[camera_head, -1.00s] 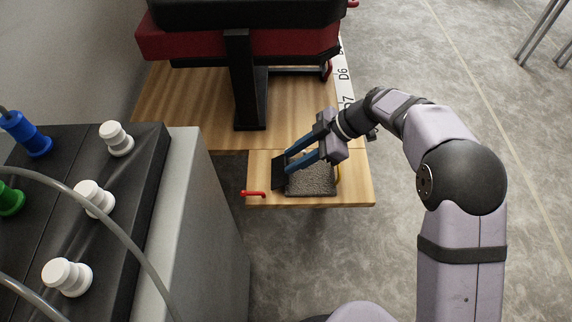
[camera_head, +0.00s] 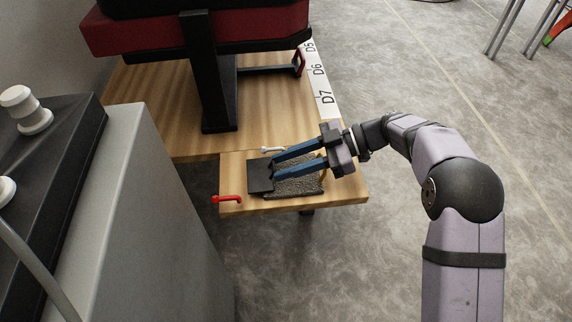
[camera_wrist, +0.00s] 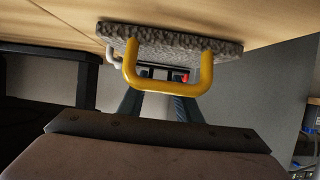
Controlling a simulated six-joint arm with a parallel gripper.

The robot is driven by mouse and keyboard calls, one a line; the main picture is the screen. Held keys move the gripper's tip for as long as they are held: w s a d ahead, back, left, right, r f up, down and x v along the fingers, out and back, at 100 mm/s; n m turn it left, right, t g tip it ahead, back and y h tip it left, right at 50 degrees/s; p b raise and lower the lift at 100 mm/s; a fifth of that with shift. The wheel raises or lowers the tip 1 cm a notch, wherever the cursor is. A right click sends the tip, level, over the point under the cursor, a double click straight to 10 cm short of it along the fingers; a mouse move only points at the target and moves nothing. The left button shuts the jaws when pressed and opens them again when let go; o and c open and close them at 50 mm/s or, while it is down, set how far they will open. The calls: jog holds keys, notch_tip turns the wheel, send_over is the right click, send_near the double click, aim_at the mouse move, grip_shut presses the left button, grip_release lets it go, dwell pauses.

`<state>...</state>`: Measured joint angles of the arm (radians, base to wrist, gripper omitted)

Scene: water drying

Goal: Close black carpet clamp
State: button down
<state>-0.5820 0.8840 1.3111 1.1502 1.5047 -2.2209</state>
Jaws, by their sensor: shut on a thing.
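The black carpet clamp (camera_head: 259,178) is a flat dark plate on the small wooden board, at the left end of the grey carpet piece (camera_head: 298,187). My gripper (camera_head: 273,168) reaches in from the right, over the carpet. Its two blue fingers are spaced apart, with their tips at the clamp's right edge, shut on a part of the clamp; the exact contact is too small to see. In the wrist view, the carpet (camera_wrist: 180,42) with its yellow handle (camera_wrist: 168,86) hides much of the clamp and the fingertips.
A red handle (camera_head: 228,198) stands at the board's front left and a white handle (camera_head: 271,149) behind the carpet. A black post (camera_head: 210,80) carries a red and black seat (camera_head: 200,25) at the back. A grey cabinet (camera_head: 130,200) stands left. Open floor lies right.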

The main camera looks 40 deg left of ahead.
jog(key=shift+s+f, duration=0.15)
jog(key=shift+f, duration=0.25)
jog(key=c, duration=1.3)
grip_release()
jog(key=shift+r, duration=0.15)
jog(key=shift+w+d+r, duration=0.2)
jog(key=shift+w+r, duration=0.05)
jog(key=shift+w, duration=0.1)
jog(key=shift+p+v, duration=1.25)
jog(key=shift+v, duration=2)
jog(key=shift+f, duration=0.1)
